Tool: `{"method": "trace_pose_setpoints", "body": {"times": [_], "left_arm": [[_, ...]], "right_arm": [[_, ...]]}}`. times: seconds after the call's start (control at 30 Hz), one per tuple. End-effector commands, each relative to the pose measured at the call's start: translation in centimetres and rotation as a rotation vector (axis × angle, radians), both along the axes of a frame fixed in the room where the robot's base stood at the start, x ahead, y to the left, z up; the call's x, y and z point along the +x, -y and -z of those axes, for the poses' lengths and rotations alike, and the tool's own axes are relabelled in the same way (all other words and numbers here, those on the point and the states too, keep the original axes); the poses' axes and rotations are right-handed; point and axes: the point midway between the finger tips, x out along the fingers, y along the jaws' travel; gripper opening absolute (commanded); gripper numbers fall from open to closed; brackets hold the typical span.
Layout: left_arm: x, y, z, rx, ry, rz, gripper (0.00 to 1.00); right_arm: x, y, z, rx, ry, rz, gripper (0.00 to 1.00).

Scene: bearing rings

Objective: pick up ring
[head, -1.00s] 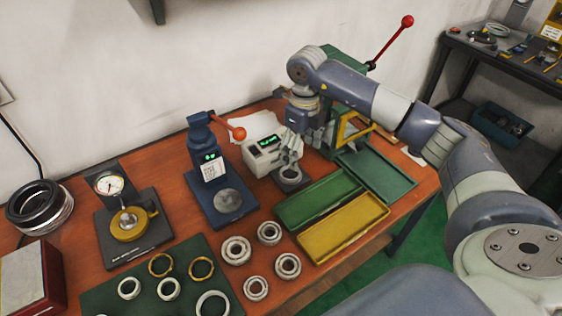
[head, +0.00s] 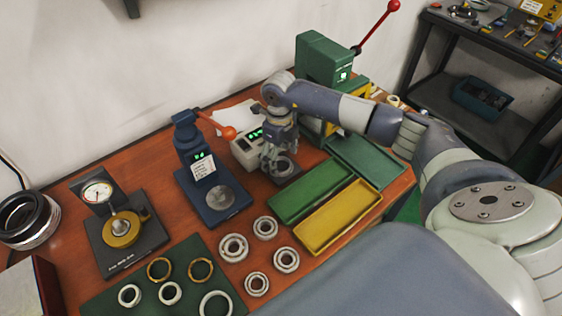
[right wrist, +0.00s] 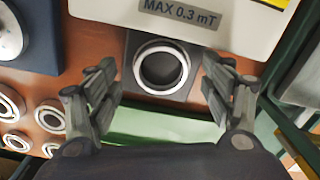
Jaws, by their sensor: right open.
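A ring (right wrist: 139,76) lies flat on a dark square plate in front of a white device (right wrist: 205,18) marked MAX 0.3 mT. In the head view the ring (head: 285,171) shows partly behind my right gripper (head: 271,164). In the right wrist view the fingers of my right gripper (right wrist: 160,92) are spread wide on either side of the ring, apart from it and empty. More rings, such as this bearing ring (head: 233,248), lie on the table to the left. My left gripper is not in view.
A green tray (head: 313,190) and a yellow tray (head: 341,216) lie right of the ring. A blue instrument (head: 203,160) stands to the left. A green press (head: 327,62) with a red-knobbed lever stands behind my right arm. A dark green mat (head: 135,298) holds several rings.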

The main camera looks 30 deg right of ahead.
Motion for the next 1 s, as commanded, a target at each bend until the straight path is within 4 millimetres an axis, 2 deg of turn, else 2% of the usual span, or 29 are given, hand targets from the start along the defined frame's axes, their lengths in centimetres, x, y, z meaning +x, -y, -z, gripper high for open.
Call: {"method": "trace_pose_setpoints", "body": {"times": [0.13,0.37,0.4,0.6,0.67,0.7,1.0], "left_arm": [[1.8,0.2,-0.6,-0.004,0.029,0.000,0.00],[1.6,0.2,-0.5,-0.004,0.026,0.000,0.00],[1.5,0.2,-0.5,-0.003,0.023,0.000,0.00],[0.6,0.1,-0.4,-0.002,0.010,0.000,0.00],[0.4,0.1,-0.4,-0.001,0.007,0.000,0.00],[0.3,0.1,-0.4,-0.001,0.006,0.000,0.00],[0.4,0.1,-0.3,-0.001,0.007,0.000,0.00]], "right_arm": [[0.0,0.1,1.5,0.000,0.001,0.002,0.74],[0.1,0.1,1.8,0.000,0.002,0.001,0.74],[0.1,0.1,1.8,0.000,0.002,0.001,0.72],[0.1,0.1,1.8,0.000,0.002,0.001,0.28],[0.1,0.1,1.8,0.000,0.002,0.001,0.27],[0.1,0.1,1.7,0.000,0.002,0.001,0.24],[0.1,0.1,1.5,0.001,0.004,0.001,0.24]]}}
